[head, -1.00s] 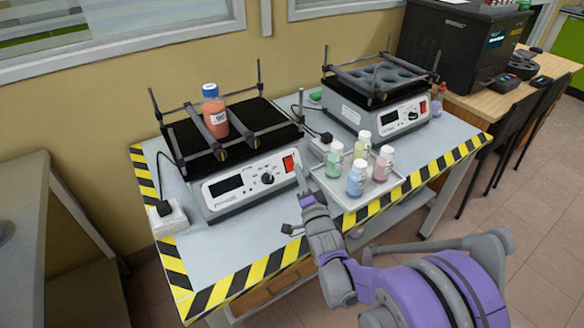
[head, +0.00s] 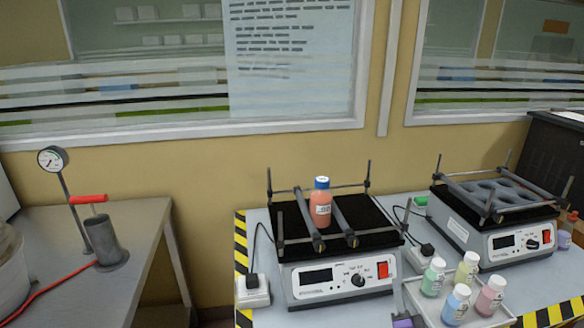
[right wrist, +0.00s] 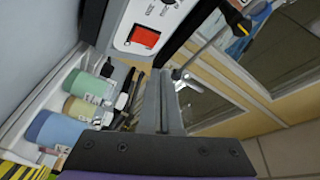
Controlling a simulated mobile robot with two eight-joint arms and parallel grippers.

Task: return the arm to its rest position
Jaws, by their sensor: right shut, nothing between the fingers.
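My right gripper (head: 400,302) shows only in part at the bottom edge of the head view, low in front of the left shaker (head: 345,284) and beside the left end of the small bottle tray (head: 413,290). Its fingers (right wrist: 160,85) are shut and empty in the right wrist view. The rest of the right arm is out of the head view. A bottle of orange-red liquid with a blue cap (head: 321,203) stands on the left shaker between its bars, apart from the gripper. My left gripper is in neither view.
The tray holds several small bottles, including a green one (head: 433,278), close to my right gripper. A second shaker (head: 500,240) stands to the right. A power socket block (head: 252,292) sits left. A side table with a pressure gauge (head: 53,159) is further left.

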